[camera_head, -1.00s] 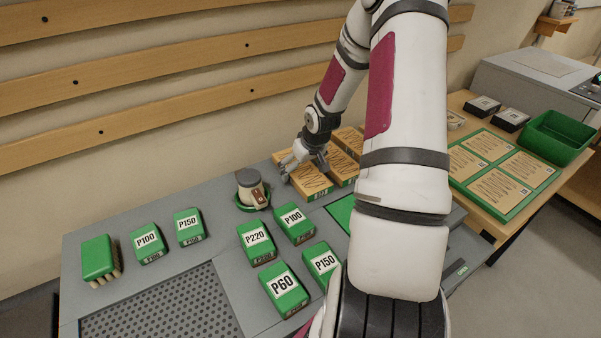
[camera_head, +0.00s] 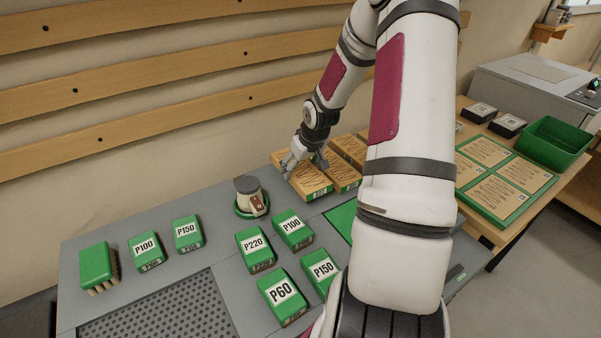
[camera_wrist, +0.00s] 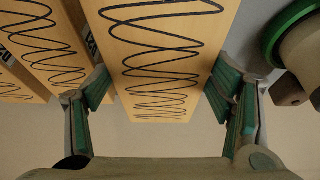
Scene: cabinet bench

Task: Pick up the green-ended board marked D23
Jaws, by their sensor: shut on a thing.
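Several wooden boards with wavy black lines lie side by side at the back of the bench. My gripper (camera_head: 303,164) is shut on the leftmost board (camera_head: 313,186), with a finger on each long side. In the wrist view, the green-padded fingers of my gripper (camera_wrist: 163,95) flank this board (camera_wrist: 165,45). Its near end carries a small label too small to read, so I cannot tell whether it is D23. A neighbouring board (camera_head: 340,172) lies just to its right, and it also shows at the left in the wrist view (camera_wrist: 45,40).
A round container in a green dish (camera_head: 250,196) stands close left of the held board. Green blocks such as P220 (camera_head: 255,250) and P100 (camera_head: 293,229) lie in front. A green bin (camera_head: 553,138) stands at the right. The wall is close behind.

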